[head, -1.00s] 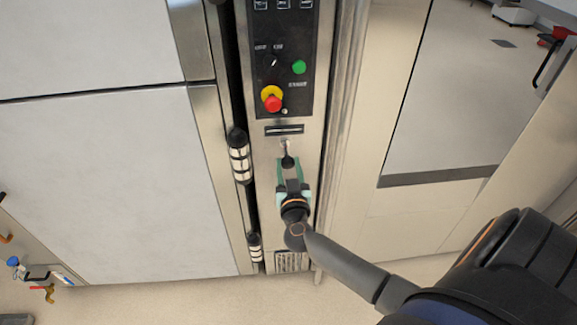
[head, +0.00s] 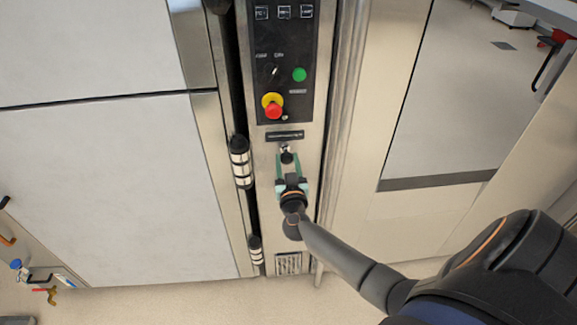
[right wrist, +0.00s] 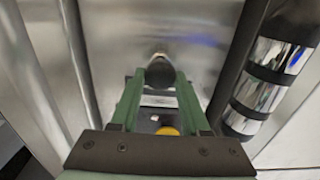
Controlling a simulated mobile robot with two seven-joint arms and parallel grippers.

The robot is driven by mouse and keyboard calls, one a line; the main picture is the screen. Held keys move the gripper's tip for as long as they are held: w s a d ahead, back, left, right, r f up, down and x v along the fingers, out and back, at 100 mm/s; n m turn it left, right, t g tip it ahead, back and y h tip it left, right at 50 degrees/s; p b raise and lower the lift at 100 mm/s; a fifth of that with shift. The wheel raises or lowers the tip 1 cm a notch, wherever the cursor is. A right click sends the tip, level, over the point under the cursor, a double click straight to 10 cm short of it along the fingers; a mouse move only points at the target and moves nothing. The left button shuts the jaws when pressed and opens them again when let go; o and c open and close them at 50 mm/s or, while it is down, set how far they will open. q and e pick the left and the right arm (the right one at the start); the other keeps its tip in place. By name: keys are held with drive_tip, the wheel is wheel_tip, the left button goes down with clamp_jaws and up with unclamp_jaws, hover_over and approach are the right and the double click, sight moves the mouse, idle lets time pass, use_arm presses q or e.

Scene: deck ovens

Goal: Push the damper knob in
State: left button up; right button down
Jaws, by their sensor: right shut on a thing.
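The black damper knob (head: 287,157) sits on the narrow steel panel, just below a small dark label plate (head: 285,135). Its stem barely shows, and the knob stands close to the panel face. My right gripper (head: 289,164) reaches up to it from below, its green fingers on either side of the knob. In the right wrist view the dark rounded knob (right wrist: 160,72) lies between the tips of the green fingers of my right gripper (right wrist: 158,86), which is shut on it. The lower part of the knob is partly hidden by the fingers. My left gripper is not in view.
A red emergency button (head: 274,110), a green button (head: 299,74) and a rotary switch (head: 272,71) sit above the label plate. A black hinge (head: 240,161) with bright bands stands left of the knob, by the pale oven door (head: 120,190).

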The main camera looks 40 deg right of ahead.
drive_tip(key=shift+w+d+r, duration=0.1)
drive_tip(key=shift+w+d, duration=0.25)
drive_tip(key=shift+w, duration=0.15)
drive_tip(key=c, duration=0.8)
unclamp_jaws()
drive_tip(key=shift+c, duration=0.2)
drive_tip(key=o, duration=0.4)
drive_tip(key=shift+w, duration=0.15)
drive_tip(key=shift+o, duration=0.2)
drive_tip(key=p+v, duration=0.2)
drive_tip(key=v, duration=1)
drive_tip(key=shift+s+a, duration=0.15)
drive_tip(key=shift+s, duration=0.1)
